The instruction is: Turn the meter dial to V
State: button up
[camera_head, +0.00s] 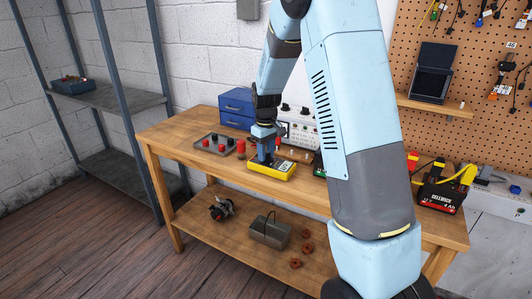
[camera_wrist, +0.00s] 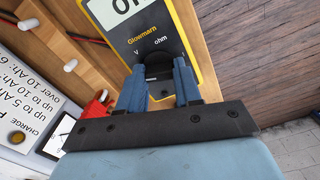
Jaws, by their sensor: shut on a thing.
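The yellow meter (camera_head: 272,171) lies on the wooden workbench. In the wrist view its face (camera_wrist: 150,28) shows the name "Glowmarn", the marks "V" and "ohm", and part of a display cut off at the top edge. The black dial (camera_wrist: 158,60) sits below those marks, between my blue fingertips. My gripper (camera_wrist: 159,75) is shut on the dial from above; it also shows in the head view (camera_head: 266,157) over the meter. The fingers hide much of the dial, and I cannot tell where its pointer stands.
A grey tray with red-topped parts (camera_head: 213,145) and a red cylinder (camera_head: 241,147) stand left of the meter. Blue drawers (camera_head: 237,108) and a white knobbed panel (camera_head: 303,131) stand behind. A red-and-black battery (camera_head: 440,190) is at the right. My arm hides the bench middle.

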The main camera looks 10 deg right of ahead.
jog(key=m, duration=0.4)
jog(key=shift+m, duration=2.2)
jog(key=o, duration=1.1)
jog(key=shift+c, duration=0.2)
notch_tip(320, 180, up, 14)
jog(key=shift+f, duration=0.15)
